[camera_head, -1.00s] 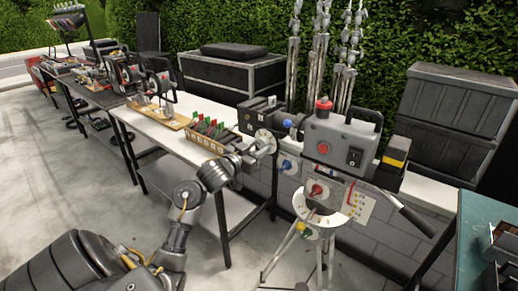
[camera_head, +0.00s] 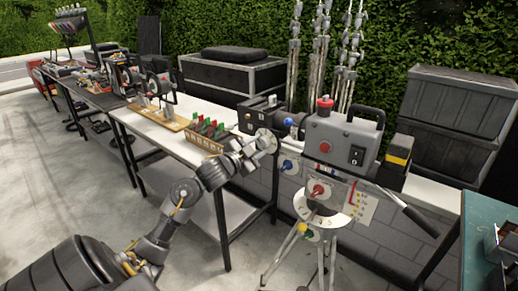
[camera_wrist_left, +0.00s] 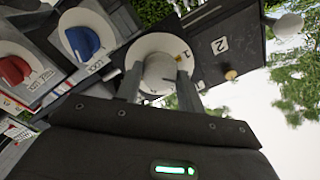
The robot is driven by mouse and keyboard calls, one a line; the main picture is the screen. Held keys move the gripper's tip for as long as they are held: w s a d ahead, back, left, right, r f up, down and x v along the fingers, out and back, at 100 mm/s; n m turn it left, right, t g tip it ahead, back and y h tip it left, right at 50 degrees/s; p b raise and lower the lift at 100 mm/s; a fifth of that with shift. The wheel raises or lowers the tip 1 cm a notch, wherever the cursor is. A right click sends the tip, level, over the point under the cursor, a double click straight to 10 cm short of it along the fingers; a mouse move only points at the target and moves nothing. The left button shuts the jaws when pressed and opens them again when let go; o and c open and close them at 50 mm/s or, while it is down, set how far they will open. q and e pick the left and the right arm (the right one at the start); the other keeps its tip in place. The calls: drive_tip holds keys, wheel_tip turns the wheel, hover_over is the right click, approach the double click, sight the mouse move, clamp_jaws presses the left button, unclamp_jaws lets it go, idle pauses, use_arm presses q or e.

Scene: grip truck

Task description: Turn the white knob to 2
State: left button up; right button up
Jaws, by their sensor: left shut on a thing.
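The white knob (camera_wrist_left: 158,74) shows in the left wrist view on a round pale dial on a dark box. My left gripper (camera_wrist_left: 158,88) has one finger on each side of it and is shut on it. A "2" label (camera_wrist_left: 221,45) is on the dark panel right of the dial; a small mark sits near the dial's right edge, too small to read surely. In the head view my left gripper (camera_head: 262,145) is at the dial on the dark box at the table's right end, and hides most of the knob. My right gripper is not in view.
In the left wrist view a blue knob (camera_wrist_left: 84,43) and a red knob (camera_wrist_left: 14,69) sit left of the white one. A grey control box (camera_head: 340,143) on a tripod stands right of my gripper.

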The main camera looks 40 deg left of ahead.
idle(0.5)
use_arm(q)
drive_tip(key=o, duration=1)
drive_tip(key=shift+s+f, duration=0.1)
drive_tip(key=shift+s, duration=0.35)
drive_tip(key=s+b, duration=0.1)
drive_tip(key=s, duration=0.9)
drive_tip(key=shift+w+d, duration=0.1)
